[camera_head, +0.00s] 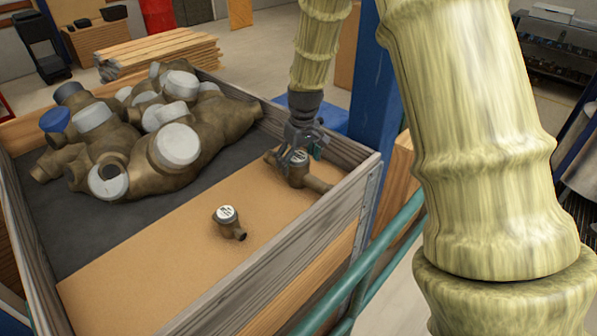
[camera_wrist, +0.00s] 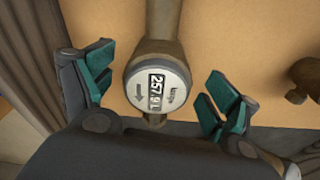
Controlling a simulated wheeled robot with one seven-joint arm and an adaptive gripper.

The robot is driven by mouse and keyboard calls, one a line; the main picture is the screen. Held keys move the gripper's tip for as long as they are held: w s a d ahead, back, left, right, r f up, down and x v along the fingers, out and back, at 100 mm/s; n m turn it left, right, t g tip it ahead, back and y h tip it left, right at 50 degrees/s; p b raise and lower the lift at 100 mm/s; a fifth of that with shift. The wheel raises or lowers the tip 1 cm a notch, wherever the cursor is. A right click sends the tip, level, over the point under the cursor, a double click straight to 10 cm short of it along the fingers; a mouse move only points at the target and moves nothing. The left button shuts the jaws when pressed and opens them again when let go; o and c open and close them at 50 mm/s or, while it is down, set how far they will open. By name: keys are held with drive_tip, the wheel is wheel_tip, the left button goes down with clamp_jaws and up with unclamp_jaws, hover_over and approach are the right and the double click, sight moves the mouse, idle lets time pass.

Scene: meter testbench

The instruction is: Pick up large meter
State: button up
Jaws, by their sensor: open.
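The large meter (camera_head: 312,180) lies on the tan board at the right end of the crate, its brass pipe ends pointing out to both sides. In the wrist view its round white dial (camera_wrist: 157,86) with a number window faces me. My gripper (camera_head: 297,150) is over this meter and hides part of it. In the wrist view the teal fingers of my gripper (camera_wrist: 158,88) stand apart on either side of the dial, with gaps to it. A smaller meter (camera_head: 229,222) lies on the board in front; part of it shows at the right edge of the wrist view (camera_wrist: 304,78).
The wooden crate (camera_head: 318,213) has raised walls, with its right corner close to my gripper. A pile of brass meters with grey caps (camera_head: 180,145) fills the back left on a dark mat. The tan board (camera_head: 150,275) is clear at front left. A blue post (camera_head: 369,75) stands behind the right corner.

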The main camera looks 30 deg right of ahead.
drive_tip(key=f, duration=0.1)
drive_tip(key=w+f+p, duration=0.1)
drive_tip(key=f, duration=0.1)
drive_tip(key=shift+w+f, duration=0.1)
drive_tip(key=shift+d+f, duration=0.1)
drive_tip(key=shift+f, duration=0.15)
drive_tip(key=shift+s, duration=0.2)
drive_tip(key=shift+f, duration=0.1)
drive_tip(key=shift+w, duration=0.15)
drive_tip(key=c, duration=1.9)
clamp_jaws()
